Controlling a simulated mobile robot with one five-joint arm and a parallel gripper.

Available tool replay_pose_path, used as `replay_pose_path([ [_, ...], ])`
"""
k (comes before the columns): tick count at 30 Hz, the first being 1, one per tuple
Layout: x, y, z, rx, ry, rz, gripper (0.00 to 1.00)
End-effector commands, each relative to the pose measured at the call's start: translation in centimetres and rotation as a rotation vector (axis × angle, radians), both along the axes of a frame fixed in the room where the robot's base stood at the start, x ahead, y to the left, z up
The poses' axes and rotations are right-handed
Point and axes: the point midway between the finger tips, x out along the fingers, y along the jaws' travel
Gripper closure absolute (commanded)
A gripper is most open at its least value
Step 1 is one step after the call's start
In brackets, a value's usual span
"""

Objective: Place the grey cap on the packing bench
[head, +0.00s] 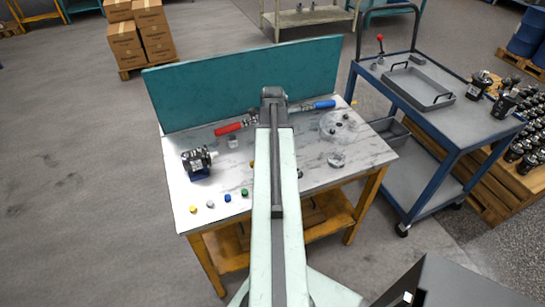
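A small grey cap (210,204) lies near the front left edge of a marble-topped bench (222,180). It is in a loose row with a yellow cap (193,209), a blue cap (227,198) and a green cap (244,192). My arm stretches over the middle of this bench. My gripper does not show, so its state and place relative to the grey cap are hidden. No bench is marked as the packing bench, so I cannot tell which one it is.
A black motor (197,162), a red-handled tool (230,128), a blue-handled tool (320,105) and a clear round dish (338,125) are on the marble bench. A teal panel (240,82) walls its back. A blue cart (440,119) stands right. Floor at left is clear.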

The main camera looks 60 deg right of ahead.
Motion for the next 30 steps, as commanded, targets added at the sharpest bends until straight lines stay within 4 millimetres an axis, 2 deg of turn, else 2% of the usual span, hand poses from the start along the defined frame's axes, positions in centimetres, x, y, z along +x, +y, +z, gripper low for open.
replay_pose_path([
  [1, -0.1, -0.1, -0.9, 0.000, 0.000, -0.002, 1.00],
  [7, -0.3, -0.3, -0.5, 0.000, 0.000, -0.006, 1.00],
  [11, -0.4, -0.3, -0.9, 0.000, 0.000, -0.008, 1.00],
  [12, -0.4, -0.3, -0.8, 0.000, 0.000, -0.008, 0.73],
  [14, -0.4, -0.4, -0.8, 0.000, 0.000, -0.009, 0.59],
  [25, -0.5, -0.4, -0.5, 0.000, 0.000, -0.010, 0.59],
  [30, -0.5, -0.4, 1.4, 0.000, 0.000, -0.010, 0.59],
])
